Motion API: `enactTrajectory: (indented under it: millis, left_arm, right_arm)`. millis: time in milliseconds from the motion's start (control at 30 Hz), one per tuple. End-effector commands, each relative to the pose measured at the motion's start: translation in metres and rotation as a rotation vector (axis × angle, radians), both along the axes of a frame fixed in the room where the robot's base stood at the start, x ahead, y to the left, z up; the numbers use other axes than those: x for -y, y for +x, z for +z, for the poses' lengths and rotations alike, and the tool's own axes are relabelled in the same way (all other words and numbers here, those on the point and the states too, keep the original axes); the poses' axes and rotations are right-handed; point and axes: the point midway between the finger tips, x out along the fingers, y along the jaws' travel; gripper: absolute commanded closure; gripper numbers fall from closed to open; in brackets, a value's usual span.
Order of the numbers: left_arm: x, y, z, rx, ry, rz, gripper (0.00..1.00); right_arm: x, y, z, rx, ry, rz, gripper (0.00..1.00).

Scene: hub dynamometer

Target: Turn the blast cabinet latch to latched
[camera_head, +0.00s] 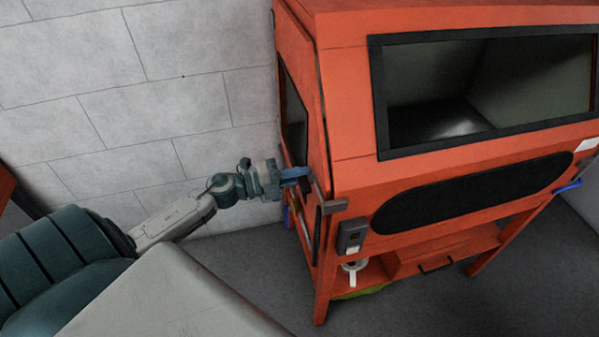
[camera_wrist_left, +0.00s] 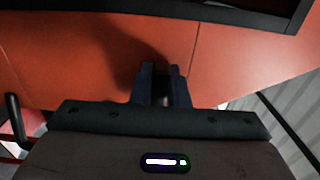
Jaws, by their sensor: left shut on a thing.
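The orange blast cabinet (camera_head: 345,120) stands at the right in the head view, and its side door (camera_head: 312,130) faces my left arm. My left gripper (camera_head: 304,177) is at this door, near the cabinet's front corner. Its blue fingers are shut on a small dark piece that looks like the latch (camera_head: 306,186), mostly hidden by the fingers. A brownish-grey bar (camera_head: 333,205) sits just below and right, at the corner. In the left wrist view the fingers (camera_wrist_left: 163,82) point at the orange panel (camera_wrist_left: 70,55), with a narrow dark thing between them. My right gripper is out of view.
A grey control box (camera_head: 351,236) hangs on the cabinet front below the bar. A dark window (camera_head: 490,90) and a long black oval panel (camera_head: 470,193) are on the front. A block wall (camera_head: 130,90) stands behind my left arm. Grey floor (camera_head: 400,310) is open in front.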

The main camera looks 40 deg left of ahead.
Motion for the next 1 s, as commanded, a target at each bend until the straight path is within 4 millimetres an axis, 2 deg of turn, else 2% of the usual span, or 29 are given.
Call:
enactTrajectory:
  millis: [467, 500, 567, 600, 1000]
  left_arm:
    - [0.0001, -0.0006, -0.0019, -0.011, -0.01, 0.0, 1.0]
    - [0.0001, -0.0006, -0.0019, -0.011, -0.01, -0.001, 0.78]
    - [0.0001, -0.0006, -0.0018, -0.011, -0.009, 0.0, 0.66]
    - [0.0, -0.0005, -0.0017, -0.01, -0.01, 0.0, 0.64]
    - [-0.0041, -0.0048, -0.0023, -0.009, -0.007, -0.001, 0.64]
  right_arm:
    - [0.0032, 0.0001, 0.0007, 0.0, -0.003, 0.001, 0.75]
    - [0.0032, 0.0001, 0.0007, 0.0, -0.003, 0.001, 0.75]
    - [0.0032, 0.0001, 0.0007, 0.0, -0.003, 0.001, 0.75]
    - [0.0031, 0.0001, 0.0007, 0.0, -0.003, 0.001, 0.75]
    - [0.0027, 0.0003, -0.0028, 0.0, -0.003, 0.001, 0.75]
